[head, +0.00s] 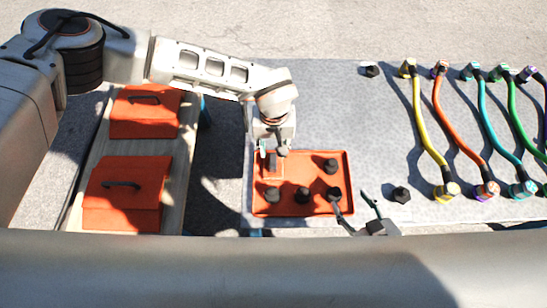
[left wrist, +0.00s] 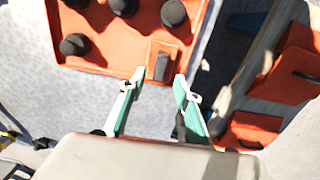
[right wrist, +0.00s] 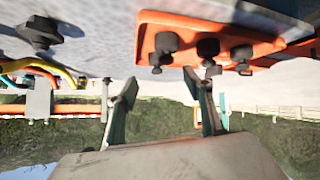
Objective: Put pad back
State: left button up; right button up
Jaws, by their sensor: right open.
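A small orange pad with a dark grip (left wrist: 163,63) lies at a corner of the orange tray (left wrist: 100,69), which rests on the grey table. In the head view the pad (head: 272,168) is partly covered by my left gripper (head: 271,152), which is above the tray's far left corner. In the left wrist view my left gripper (left wrist: 160,77) is open, its fingertips apart on either side of the pad's near end, with nothing held. My right gripper (head: 350,199) is open and empty near the tray's right front corner; it also shows open in the right wrist view (right wrist: 160,82).
Several black knobs (head: 303,195) stand in the tray. Loose knobs (head: 400,194) stand on the table (head: 340,110). Coloured cables (head: 424,130) lie at the right. Two larger orange handled pieces (head: 122,195) lie on a wooden bench at the left, across a gap.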

pick_arm(q)
notch_tip(320, 180, up, 4)
jog(key=shift+f, duration=0.1)
pick_arm(e)
jog(key=shift+s+f, duration=0.15)
jog(key=shift+s, duration=0.05)
dwell(0.3)
jog(key=shift+s, duration=0.1)
